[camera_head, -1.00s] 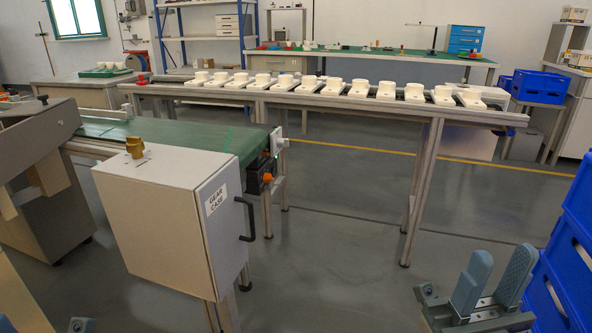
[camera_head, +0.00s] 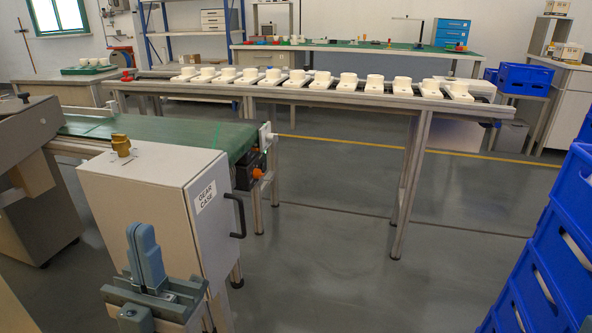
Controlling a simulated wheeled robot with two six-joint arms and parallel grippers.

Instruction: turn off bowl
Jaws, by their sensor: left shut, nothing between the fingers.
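I cannot make out a bowl or its switch in this view. My left gripper (camera_head: 147,262) is at the lower left, with its two blue-grey fingers together, pointing up, and nothing between them. It shows in front of the lower left part of a white box labelled GEAR CASE (camera_head: 160,185); I cannot tell how far apart they are. The box has a brass-coloured knob (camera_head: 121,145) on top and a black handle (camera_head: 236,216) on its door. My right gripper's fingers are out of view.
A green conveyor belt (camera_head: 180,133) runs behind the box, with an orange knob (camera_head: 257,173) at its end. A long rail table (camera_head: 420,103) carries several white cup-like pieces. Blue crates (camera_head: 560,245) are stacked at the right. The floor (camera_head: 320,265) between is clear.

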